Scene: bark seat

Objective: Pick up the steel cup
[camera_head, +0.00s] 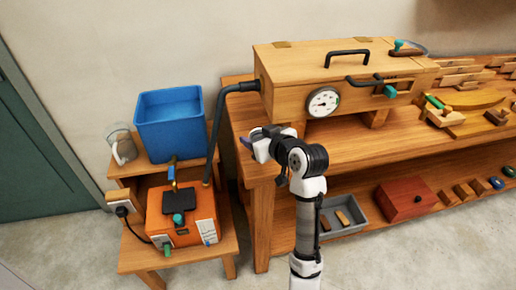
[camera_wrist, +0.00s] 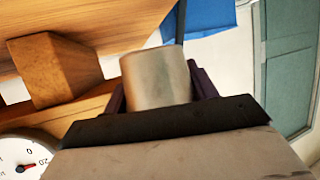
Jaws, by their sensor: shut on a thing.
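The steel cup (camera_wrist: 156,80) is a pale grey-beige cylinder in the middle of the wrist view. It sits between the two dark fingers of my gripper (camera_wrist: 160,92), which is shut on it. Its lower part is hidden behind the gripper body. In the head view my gripper (camera_head: 250,143) is in front of the left end of the wooden workbench (camera_head: 262,205), near the black hose. I cannot make out the cup clearly in that view.
A wooden box with a dial (camera_head: 324,102) stands on the bench, its black hose (camera_head: 216,125) running down close to my gripper. A blue bin (camera_head: 170,125), a glass jug (camera_head: 122,147) and an orange box (camera_head: 160,215) stand on the stepped stand at left.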

